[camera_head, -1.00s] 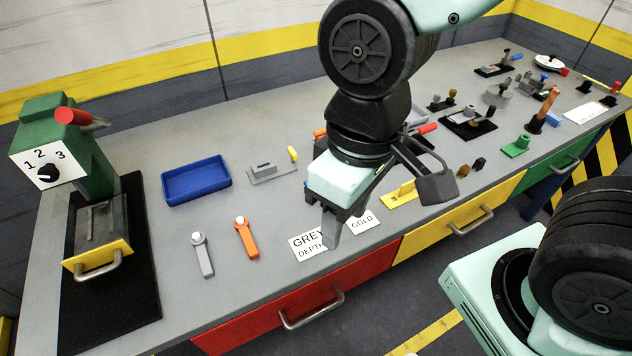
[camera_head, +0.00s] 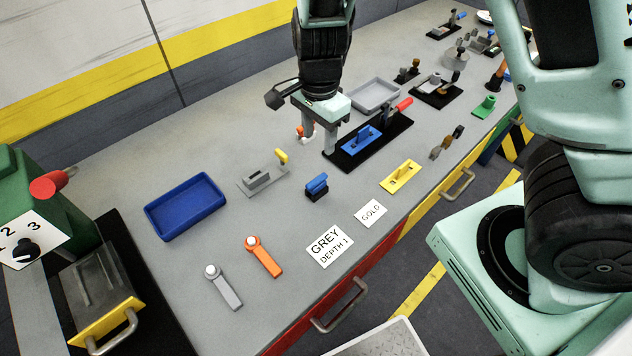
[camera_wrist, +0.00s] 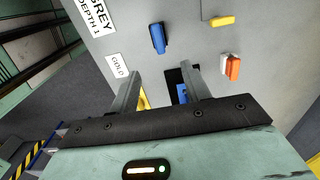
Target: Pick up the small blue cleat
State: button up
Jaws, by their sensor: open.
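A small blue cleat-like piece (camera_head: 362,139) with a raised middle sits on a black base (camera_head: 345,162), which also carries a red-handled lever. In the wrist view, part of this blue piece (camera_wrist: 182,92) shows between my fingers, near the right one; the rest is hidden. My gripper (camera_head: 318,143) is open and empty, pointing down over the left end of the black base; its fingers also show in the wrist view (camera_wrist: 160,72). Another small blue block (camera_head: 317,184) with a dark bottom stands apart on the bench, and also shows in the wrist view (camera_wrist: 158,38).
A yellow cleat plate (camera_head: 400,177) lies front right, and a grey plate with a handle (camera_head: 262,180) lies left. An orange-and-white piece (camera_wrist: 231,66) is near my fingers. A blue tray (camera_head: 185,207) and orange and grey levers (camera_head: 264,257) are farther left.

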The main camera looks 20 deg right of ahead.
send_over(317, 180)
jog(key=f, duration=0.7)
jog(key=shift+w+d+f, duration=0.25)
jog(key=shift+d, duration=0.05)
jog(key=shift+s+a+f, duration=0.1)
jog(key=shift+a+f, duration=0.05)
jog(key=shift+f, duration=1.25)
jog(key=shift+s+a+f, duration=0.1)
jog(key=shift+a+f, duration=0.05)
jog(key=shift+f, duration=1.25)
grip_shut()
